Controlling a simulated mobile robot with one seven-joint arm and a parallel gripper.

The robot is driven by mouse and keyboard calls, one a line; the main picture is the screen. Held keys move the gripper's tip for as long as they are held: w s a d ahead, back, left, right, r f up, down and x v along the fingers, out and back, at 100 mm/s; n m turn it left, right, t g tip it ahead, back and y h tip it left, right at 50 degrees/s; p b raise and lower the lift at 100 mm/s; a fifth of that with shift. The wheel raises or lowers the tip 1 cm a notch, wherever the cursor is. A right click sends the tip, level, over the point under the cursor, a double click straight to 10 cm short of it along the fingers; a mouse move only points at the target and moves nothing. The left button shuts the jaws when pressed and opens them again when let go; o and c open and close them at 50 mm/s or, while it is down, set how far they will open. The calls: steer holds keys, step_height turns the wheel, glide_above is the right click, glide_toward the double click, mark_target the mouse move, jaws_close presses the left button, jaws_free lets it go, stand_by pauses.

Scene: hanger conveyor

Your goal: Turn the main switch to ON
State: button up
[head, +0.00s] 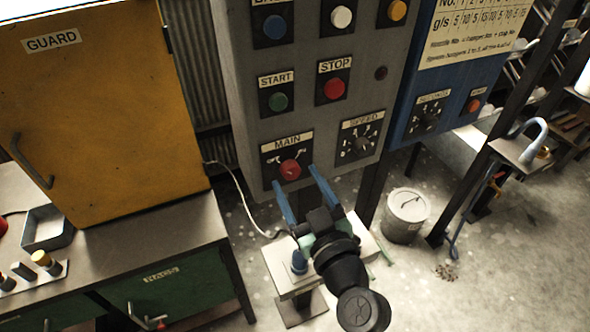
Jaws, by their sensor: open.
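The main switch (290,169) is a red round knob on a dark plate labelled MAIN, at the lower left of the grey control panel (308,112). Its pointer mark is too small to read for position. My gripper (294,178) is open, with its two blue fingers pointing up toward the panel. The left fingertip is just below and left of the knob, and the right fingertip is to its right. I cannot tell whether the fingers touch the knob or the panel. Nothing is held between them.
The SPEED dial (358,143) is right of the switch, with the green START (278,101) and red STOP (334,88) buttons above. A yellow GUARD cabinet (110,120) stands left. A blue panel (440,85) is right. A lidded bin (405,215) stands on the floor.

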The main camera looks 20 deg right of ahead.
steer(key=shift+w, duration=0.95)
jaws_close()
